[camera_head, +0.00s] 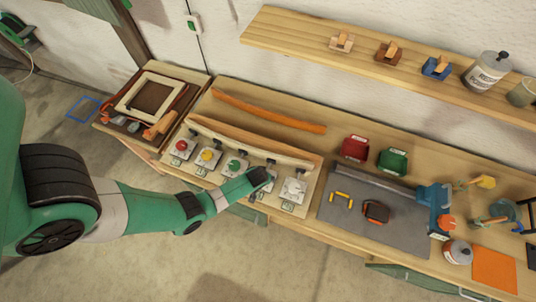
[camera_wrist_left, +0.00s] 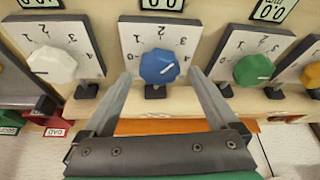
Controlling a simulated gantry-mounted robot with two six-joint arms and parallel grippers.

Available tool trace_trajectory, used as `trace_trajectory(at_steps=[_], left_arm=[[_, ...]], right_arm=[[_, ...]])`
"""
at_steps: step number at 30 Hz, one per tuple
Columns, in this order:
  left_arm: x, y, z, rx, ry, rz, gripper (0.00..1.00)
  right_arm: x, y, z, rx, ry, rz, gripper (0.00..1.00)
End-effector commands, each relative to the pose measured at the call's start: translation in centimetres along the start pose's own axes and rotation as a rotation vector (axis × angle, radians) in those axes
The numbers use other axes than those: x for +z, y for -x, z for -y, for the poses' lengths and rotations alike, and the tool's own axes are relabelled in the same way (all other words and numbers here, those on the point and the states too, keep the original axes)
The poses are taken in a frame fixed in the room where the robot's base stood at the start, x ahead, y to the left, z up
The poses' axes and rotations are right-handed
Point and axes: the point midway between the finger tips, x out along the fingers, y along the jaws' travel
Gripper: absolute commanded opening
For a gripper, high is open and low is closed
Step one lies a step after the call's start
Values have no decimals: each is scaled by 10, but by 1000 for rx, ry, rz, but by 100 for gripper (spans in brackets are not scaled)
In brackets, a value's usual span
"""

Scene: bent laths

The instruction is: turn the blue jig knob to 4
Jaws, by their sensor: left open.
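The blue jig knob (camera_wrist_left: 159,67) sits on a white dial plate (camera_wrist_left: 133,62) with numerals around its upper side. In the head view my left gripper (camera_head: 264,180) covers the blue knob. My right gripper is not in view.
A white knob (camera_wrist_left: 52,65) and a green knob (camera_wrist_left: 252,70) flank it closely. The head view also shows a red knob (camera_head: 181,146) and a yellow knob (camera_head: 207,155). A bent lath (camera_head: 250,144) lies behind the knobs. A grey mat (camera_head: 375,238) lies to the right.

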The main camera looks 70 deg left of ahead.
Motion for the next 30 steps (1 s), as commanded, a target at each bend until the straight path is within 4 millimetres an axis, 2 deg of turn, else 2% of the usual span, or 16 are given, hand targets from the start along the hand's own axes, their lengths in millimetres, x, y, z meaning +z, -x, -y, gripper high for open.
trace_trajectory(at_steps=[1,3,12,14,26,27,30], left_arm=[[3,-9,0,0,1,0,94],[3,-12,0,0,1,0,94],[2,-12,0,0,1,0,94],[2,-12,0,0,1,0,84],[3,-12,0,0,0,0,12],[3,-12,0,0,0,0,8],[3,-12,0,0,-2,1,8]], right_arm=[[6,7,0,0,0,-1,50],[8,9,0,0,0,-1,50],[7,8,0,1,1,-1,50],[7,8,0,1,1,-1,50],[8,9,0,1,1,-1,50],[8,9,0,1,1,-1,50],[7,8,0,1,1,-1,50]])
